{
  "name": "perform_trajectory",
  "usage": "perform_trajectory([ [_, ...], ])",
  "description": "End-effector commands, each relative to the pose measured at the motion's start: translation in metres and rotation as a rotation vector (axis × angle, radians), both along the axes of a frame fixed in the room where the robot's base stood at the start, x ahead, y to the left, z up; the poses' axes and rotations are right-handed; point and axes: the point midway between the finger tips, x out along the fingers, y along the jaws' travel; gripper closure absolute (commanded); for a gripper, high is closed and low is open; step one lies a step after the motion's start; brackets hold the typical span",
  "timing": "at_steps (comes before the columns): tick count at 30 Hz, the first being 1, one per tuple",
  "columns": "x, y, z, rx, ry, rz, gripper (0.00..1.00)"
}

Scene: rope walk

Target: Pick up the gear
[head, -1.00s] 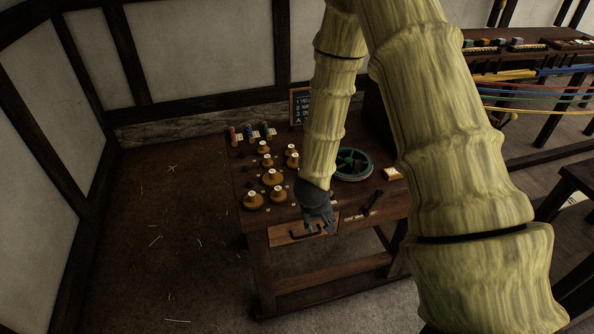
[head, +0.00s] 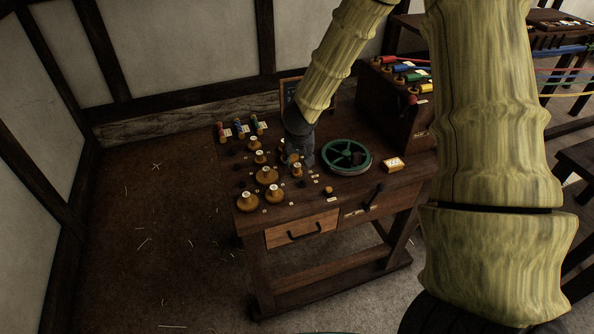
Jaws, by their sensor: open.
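Several yellow-brown wooden gears with pale hubs sit on the left part of the dark wooden table (head: 300,205). They include a large gear (head: 267,175), a front gear (head: 274,193), a front-left gear (head: 246,201) and a back gear (head: 254,143). I cannot tell which one the task means. My dark gripper (head: 300,162) is open and points down over the right side of this group. A small gear with a pale hub (head: 297,170) shows right at its fingertips; whether they touch cannot be told. My gripper partly hides another gear behind it.
A green spoked wheel (head: 346,157) lies close to the right of my gripper. A dark box with coloured spools (head: 395,105) stands at the back right. Small coloured spools (head: 240,129) stand at the back left. The light drawer front (head: 300,229) is closed.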

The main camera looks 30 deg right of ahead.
Motion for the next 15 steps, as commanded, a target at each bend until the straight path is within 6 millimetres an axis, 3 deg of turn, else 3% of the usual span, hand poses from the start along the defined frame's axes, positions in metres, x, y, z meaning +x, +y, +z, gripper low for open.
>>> perform_trajectory([
  [15,0.015,-0.009,-0.043,0.001,0.0,-0.002,0.53],
])
